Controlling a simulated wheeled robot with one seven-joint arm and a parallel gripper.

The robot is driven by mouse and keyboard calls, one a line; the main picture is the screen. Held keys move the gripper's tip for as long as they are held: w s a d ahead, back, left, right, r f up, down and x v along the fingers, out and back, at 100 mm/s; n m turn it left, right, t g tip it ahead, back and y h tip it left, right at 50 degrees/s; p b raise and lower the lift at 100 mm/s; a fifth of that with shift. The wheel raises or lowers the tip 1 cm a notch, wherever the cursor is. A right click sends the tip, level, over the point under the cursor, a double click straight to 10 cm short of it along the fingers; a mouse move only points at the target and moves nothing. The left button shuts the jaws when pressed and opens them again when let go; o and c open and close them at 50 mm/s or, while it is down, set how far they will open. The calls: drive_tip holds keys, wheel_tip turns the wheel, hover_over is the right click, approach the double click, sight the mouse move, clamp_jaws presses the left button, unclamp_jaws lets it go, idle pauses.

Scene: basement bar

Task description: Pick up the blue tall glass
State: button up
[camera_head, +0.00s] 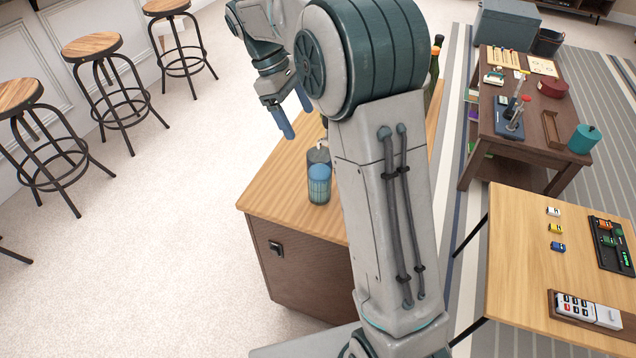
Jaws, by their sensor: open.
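The blue tall glass (319,188) stands upright near the front left part of the wooden cabinet top (275,190). It is see-through blue, and my arm stands close to its right side in the picture. My gripper (293,113) has blue fingertips spread apart and nothing between them. It hangs up and to the left of the glass in the picture, apart from it. My arm hides much of the cabinet top.
Dark bottles (435,65) stand at the cabinet's far end, partly behind my arm. Bar stools (92,45) line the left. A light table (510,250) and a dark table (490,125) stand right. Carpet between stools and cabinet is clear.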

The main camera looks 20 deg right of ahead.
hover_over(320, 157)
drive_tip(key=a, duration=0.3)
drive_tip(key=f, duration=0.5)
drive_tip(key=shift+s+d+f, duration=0.2)
drive_tip(key=shift+d+f, duration=0.05)
drive_tip(key=shift+f, duration=0.15)
drive_tip(key=f, duration=0.1)
drive_tip(key=s+d+f, duration=0.1)
drive_tip(key=s+f, duration=0.1)
drive_tip(key=f, duration=0.1)
drive_tip(key=shift+s+d, duration=0.15)
drive_tip(key=shift+d, duration=0.15)
drive_tip(key=shift+f, duration=0.3)
drive_tip(key=shift+c, duration=0.3)
clamp_jaws()
drive_tip(key=shift+r, duration=0.1)
